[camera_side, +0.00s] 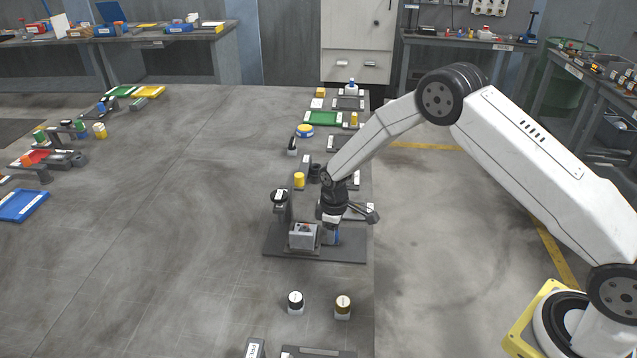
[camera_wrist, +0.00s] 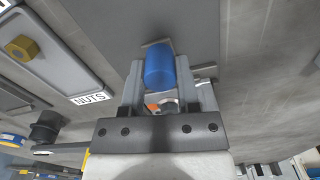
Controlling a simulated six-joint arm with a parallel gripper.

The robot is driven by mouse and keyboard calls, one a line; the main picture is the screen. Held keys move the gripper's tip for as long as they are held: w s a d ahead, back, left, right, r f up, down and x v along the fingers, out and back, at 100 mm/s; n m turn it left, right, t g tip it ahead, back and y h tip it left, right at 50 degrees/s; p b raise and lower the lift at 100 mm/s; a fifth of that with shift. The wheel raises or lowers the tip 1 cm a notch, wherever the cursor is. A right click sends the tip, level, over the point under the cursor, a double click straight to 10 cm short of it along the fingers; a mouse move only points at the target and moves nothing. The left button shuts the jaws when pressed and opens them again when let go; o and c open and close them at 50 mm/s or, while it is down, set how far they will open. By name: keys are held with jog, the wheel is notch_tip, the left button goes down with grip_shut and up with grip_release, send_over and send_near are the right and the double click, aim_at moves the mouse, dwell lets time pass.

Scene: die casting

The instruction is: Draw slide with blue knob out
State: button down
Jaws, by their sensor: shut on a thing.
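The blue knob (camera_wrist: 160,66) sits between the two fingers of my gripper (camera_wrist: 160,80) in the wrist view. The fingers are shut on it. In the side view my gripper (camera_side: 331,226) points down at the right side of a grey block (camera_side: 304,237), with a little of the blue knob (camera_side: 329,238) showing under it. The block has something small and red-orange on top and stands on a dark base plate (camera_side: 345,252). The slide itself is mostly hidden by my gripper, so I cannot tell how far out it is.
Trays and small parts line the table's right edge behind. The table's middle is clear.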

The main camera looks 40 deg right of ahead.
aim_at(355, 244)
jog(key=s+d, duration=0.4)
dwell(0.3)
jog(key=shift+c, duration=1.6)
grip_release()
jog(key=shift+r, duration=0.4)
notch_tip(355, 244, up, 7)
